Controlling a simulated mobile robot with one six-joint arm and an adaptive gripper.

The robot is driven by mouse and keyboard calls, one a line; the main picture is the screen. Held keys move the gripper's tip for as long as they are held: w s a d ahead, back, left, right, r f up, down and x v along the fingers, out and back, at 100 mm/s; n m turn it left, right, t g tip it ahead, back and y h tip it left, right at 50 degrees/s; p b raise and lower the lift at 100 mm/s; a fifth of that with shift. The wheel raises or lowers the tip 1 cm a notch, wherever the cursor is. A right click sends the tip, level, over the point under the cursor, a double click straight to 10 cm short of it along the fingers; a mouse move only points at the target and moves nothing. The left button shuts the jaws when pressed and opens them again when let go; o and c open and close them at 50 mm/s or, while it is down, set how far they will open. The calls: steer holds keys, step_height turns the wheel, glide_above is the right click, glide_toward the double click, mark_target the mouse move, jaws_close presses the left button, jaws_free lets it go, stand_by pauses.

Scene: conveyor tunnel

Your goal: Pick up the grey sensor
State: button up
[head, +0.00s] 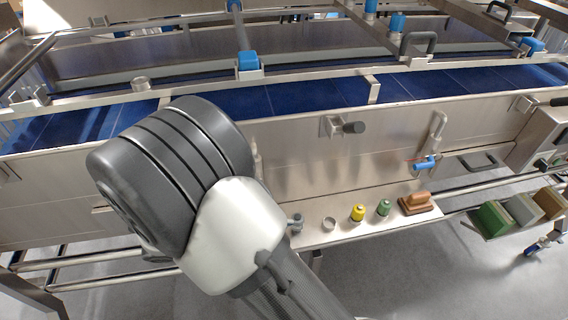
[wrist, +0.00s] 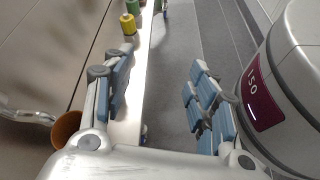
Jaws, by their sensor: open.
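A small, short grey cylinder (head: 328,224) sits on the narrow metal shelf in the head view. It may be the grey sensor, but I cannot tell for sure. To its right stand a yellow bottle-like piece (head: 358,212) and a green one (head: 384,207). The wrist view also shows the yellow piece (wrist: 127,24) and the green piece (wrist: 132,7) beyond the fingertips. My gripper (wrist: 158,85) is open, with nothing seen between its blue-padded fingers. No grey cylinder shows in the wrist view. In the head view my arm hides the gripper.
A brown block with a handle (head: 415,203) sits at the shelf's (head: 350,237) right end. A dark knob on a bracket (head: 353,127) and a blue-handled valve (head: 426,164) stick out from the conveyor wall. An orange-brown round piece (wrist: 66,128) is close to the left finger.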

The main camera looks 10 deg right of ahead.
steer(key=a+f+n+t+h+p, duration=0.2)
steer(key=a+f+n+t, duration=0.5)
steer(key=f+n+t, duration=0.15)
steer(key=b, duration=0.2)
glide_toward(298, 217)
steer(key=shift+n+t, duration=0.35)
steer(key=shift+n, duration=0.1)
steer(key=d, duration=0.1)
steer(key=w+d+f, duration=0.2)
steer(key=shift+d+f, duration=0.25)
steer(key=shift+d, duration=0.1)
steer(key=shift+r+b+x, duration=0.15)
steer(key=shift+b+x, duration=0.2)
steer(key=shift+x, duration=1.15)
steer(key=shift+r+b+x, duration=0.15)
steer(key=shift+b+x, duration=0.15)
steer(key=shift+x, duration=1.25)
steer(key=shift+w+a, duration=0.15)
steer(key=shift+c, duration=0.2)
steer(key=c, duration=1.2)
steer(key=shift+o, duration=0.2)
steer(key=shift+r, duration=0.1)
step_height(298, 217, up, 20)
steer(key=p, duration=0.6)
